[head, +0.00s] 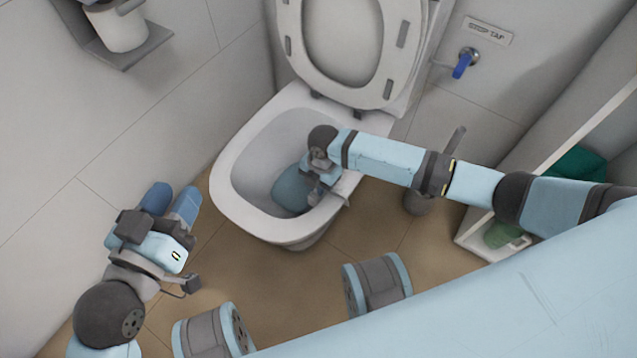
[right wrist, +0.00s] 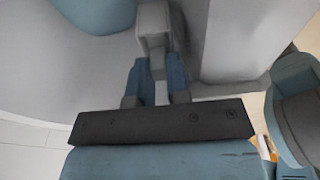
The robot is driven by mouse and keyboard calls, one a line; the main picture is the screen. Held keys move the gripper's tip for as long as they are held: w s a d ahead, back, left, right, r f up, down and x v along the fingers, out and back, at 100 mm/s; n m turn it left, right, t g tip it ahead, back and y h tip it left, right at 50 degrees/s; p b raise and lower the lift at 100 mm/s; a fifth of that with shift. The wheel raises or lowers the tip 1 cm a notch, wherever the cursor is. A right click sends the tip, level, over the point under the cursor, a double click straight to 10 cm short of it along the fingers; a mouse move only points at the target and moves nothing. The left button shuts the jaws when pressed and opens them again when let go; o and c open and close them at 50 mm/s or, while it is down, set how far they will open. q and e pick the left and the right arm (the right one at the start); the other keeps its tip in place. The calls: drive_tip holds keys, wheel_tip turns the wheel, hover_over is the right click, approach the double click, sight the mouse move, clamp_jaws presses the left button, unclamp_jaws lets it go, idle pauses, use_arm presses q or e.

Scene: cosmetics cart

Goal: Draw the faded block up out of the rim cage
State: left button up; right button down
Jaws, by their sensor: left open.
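The toilet (head: 232,180) stands with its lid and seat up. In the head view my right gripper (head: 316,192) points down into the bowl at its right inner wall. A small pale grey piece, apparently the rim cage (head: 331,176), is beside its fingers at the rim. In the right wrist view the cage (right wrist: 154,22) shows just past my fingers (right wrist: 157,82), and a narrow pale strip lies between them. I cannot tell whether that strip is the faded block or part of the cage, or whether it is gripped. My left gripper (head: 171,203) is open and empty, left of the toilet.
A toilet brush (head: 418,203) stands on the floor right of the bowl. A stop tap (head: 464,64) is on the back wall. A shelf unit (head: 478,244) with green items is at the right. A paper-roll holder (head: 120,48) is at upper left. Open floor lies before the toilet.

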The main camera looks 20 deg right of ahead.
drive_tip(key=shift+r+p, duration=1.2)
drive_tip(key=shift+p, duration=0.1)
drive_tip(key=shift+r+p, duration=0.4)
drive_tip(key=shift+p, duration=0.05)
drive_tip(key=shift+r+p, duration=0.8)
drive_tip(key=shift+p, duration=0.1)
drive_tip(key=shift+r+p, duration=0.7)
drive_tip(key=shift+p, duration=0.05)
drive_tip(key=shift+r+p, duration=0.4)
drive_tip(key=shift+p, duration=0.1)
use_arm(q)
wheel_tip(320, 180, up, 10)
drive_tip(key=n+t, duration=0.1)
drive_tip(key=t, duration=0.3)
drive_tip(key=shift+s+a, duration=0.25)
drive_tip(key=shift+a, duration=0.2)
drive_tip(key=shift+s+f, duration=0.1)
drive_tip(key=shift+f, duration=0.15)
drive_tip(key=shift+r, duration=0.1)
use_arm(e)
drive_tip(key=shift+r, duration=0.1)
